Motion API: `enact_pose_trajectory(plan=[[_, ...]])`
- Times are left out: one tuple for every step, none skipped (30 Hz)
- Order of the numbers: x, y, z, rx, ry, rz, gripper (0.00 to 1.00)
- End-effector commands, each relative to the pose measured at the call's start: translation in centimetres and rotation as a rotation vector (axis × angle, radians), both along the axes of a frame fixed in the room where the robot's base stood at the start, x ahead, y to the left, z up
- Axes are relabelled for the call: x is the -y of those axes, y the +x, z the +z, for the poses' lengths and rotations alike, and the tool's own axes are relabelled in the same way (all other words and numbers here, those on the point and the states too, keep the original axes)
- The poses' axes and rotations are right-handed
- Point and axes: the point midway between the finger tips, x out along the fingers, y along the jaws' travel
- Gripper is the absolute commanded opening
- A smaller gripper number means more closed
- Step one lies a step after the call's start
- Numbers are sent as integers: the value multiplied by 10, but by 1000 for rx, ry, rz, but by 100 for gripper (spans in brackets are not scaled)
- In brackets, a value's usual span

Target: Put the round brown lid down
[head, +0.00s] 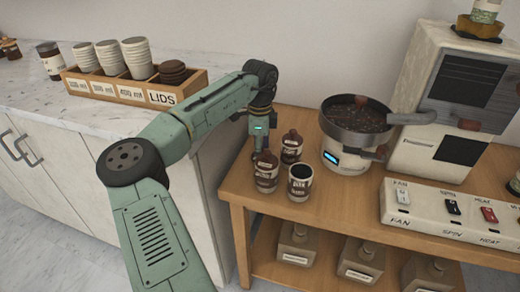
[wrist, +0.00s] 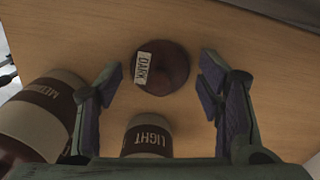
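The round brown lid (wrist: 172,62), labelled DARK, lies on the wooden tabletop between my gripper's fingers in the wrist view. My gripper (wrist: 161,78) is open, with a gap between each fingertip and the lid. In the head view my gripper (head: 257,150) points down at the left end of the wooden table, and the lid is mostly hidden there. An open jar (head: 300,187) without a lid stands to the right, its dark inside showing.
Two jars with brown lids stand close to my gripper, one in front (head: 266,175) and one behind right (head: 290,148). The wrist view shows a MEDIUM jar (wrist: 45,112) and a LIGHT jar (wrist: 147,140). A roaster pan (head: 352,120) and a switch panel (head: 450,212) are farther right.

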Motion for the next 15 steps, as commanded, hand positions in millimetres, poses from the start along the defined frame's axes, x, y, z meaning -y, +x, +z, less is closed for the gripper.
enact_pose_trajectory(plan=[[0, 0, 0, 0, 0, 0, 67], [0, 0, 0, 0, 0, 0, 67], [0, 0, 0, 0, 0, 0, 67], [0, 0, 0, 0, 0, 0, 67], [0, 0, 0, 0, 0, 0, 67], [0, 0, 0, 0, 0, 0, 67], [0, 0, 0, 0, 0, 0, 67], [0, 0, 0, 0, 0, 0, 67], [0, 0, 0, 0, 0, 0, 67], [0, 0, 0, 0, 0, 0, 67], [0, 0, 1, 0, 0, 0, 67], [0, 0, 2, 0, 0, 0, 67], [0, 0, 4, 0, 1, 1, 67], [0, 0, 8, 1, -1, 1, 67], [1, 0, 13, 1, -1, 0, 67]])
